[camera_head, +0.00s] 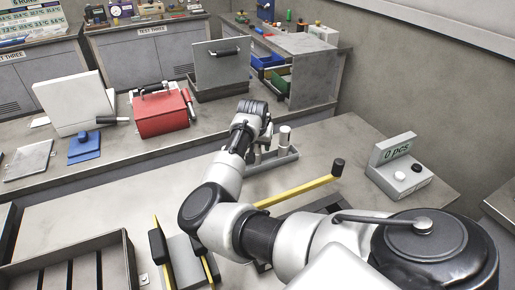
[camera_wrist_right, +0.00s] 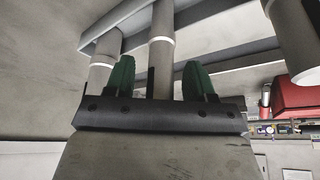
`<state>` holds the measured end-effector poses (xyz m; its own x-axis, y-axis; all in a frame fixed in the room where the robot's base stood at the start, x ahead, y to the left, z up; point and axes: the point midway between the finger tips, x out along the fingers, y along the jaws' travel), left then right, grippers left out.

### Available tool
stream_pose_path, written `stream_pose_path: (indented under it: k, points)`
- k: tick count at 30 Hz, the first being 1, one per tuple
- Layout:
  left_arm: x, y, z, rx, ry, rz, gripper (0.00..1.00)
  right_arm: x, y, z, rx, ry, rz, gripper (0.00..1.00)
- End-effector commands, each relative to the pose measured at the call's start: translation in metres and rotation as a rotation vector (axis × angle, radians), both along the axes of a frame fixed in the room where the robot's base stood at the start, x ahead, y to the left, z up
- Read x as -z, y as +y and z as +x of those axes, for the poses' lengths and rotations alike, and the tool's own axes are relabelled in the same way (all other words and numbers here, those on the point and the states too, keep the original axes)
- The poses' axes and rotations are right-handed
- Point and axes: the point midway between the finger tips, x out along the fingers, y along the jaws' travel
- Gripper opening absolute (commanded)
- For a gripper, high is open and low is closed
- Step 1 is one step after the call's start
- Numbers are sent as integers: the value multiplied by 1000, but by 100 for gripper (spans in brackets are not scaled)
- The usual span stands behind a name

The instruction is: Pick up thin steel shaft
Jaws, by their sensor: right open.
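Several upright steel shafts stand in a grey tray (camera_head: 275,162) on the near bench, partly hidden behind my right arm. One shaft (camera_head: 284,138) shows clear at the right of the tray. In the right wrist view, my right gripper (camera_wrist_right: 158,78) is open with its green fingers apart. A slim shaft (camera_wrist_right: 162,40) with a white band shows in the gap between the fingers. Another banded shaft (camera_wrist_right: 104,58) is beside the left finger, and a thicker one (camera_wrist_right: 295,38) is at the right. Contact cannot be told. My left gripper is out of view.
A counter box (camera_head: 398,170) reading "0 pcs" stands right of the tray. A yellow bar (camera_head: 295,191) with a black end lies in front. A dark slatted crate (camera_head: 122,262) is at lower left. A red toolbox (camera_head: 160,112) stands on the bench behind.

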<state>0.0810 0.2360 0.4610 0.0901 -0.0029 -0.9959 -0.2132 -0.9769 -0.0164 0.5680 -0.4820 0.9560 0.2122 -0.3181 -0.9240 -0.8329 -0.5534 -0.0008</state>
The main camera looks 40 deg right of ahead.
Motion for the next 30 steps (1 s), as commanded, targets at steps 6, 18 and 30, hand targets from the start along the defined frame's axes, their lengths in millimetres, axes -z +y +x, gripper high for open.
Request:
stream_pose_path:
  k: [6, 18, 30]
  points:
    - [0, 0, 1, 0, -1, 0, 43, 0, 0, 0, 0, 1, -1, 35]
    - [0, 0, 1, 0, -2, 0, 43, -1, 0, 0, 0, -1, -1, 0]
    - [5, 0, 1, 0, -2, 0, 43, -21, -1, 0, 0, -1, -4, 0]
